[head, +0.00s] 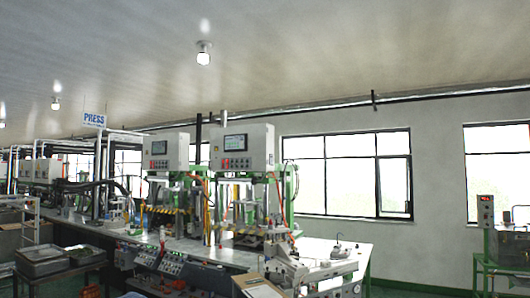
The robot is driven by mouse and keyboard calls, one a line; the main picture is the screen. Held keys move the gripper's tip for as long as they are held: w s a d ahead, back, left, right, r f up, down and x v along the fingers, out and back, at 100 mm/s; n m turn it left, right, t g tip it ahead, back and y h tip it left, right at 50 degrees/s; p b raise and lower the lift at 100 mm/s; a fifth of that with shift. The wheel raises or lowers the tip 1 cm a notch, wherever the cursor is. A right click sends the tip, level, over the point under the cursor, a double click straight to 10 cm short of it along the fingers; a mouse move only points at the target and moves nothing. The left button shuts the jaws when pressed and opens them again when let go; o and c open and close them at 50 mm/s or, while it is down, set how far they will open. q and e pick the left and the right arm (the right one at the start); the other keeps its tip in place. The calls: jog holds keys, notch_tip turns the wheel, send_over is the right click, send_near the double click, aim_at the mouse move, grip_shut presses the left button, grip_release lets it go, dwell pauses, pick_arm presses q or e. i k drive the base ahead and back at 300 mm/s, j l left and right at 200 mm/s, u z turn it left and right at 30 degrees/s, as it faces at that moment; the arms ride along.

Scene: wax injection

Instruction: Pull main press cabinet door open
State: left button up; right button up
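Two white press cabinets with screens on their fronts stand high above a long workbench in the head view. I cannot tell which one is the main press cabinet. Neither of my grippers is in view.
The long workbench (325,250) carries presses, hoses and small machines. A cart with metal trays (42,262) stands at the lower left. A separate machine with a control box (486,211) stands at the far right. Green floor shows between it and the bench.

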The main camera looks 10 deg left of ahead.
aim_at(244, 142)
jog(key=i+j+u, duration=0.3)
jog(key=i, duration=0.25)
jog(key=i+j+u, duration=0.1)
jog(key=i+u, duration=0.2)
jog(key=i, duration=0.25)
jog(key=i+u, duration=0.2)
jog(key=i, duration=5.85)
jog(key=j, duration=0.1)
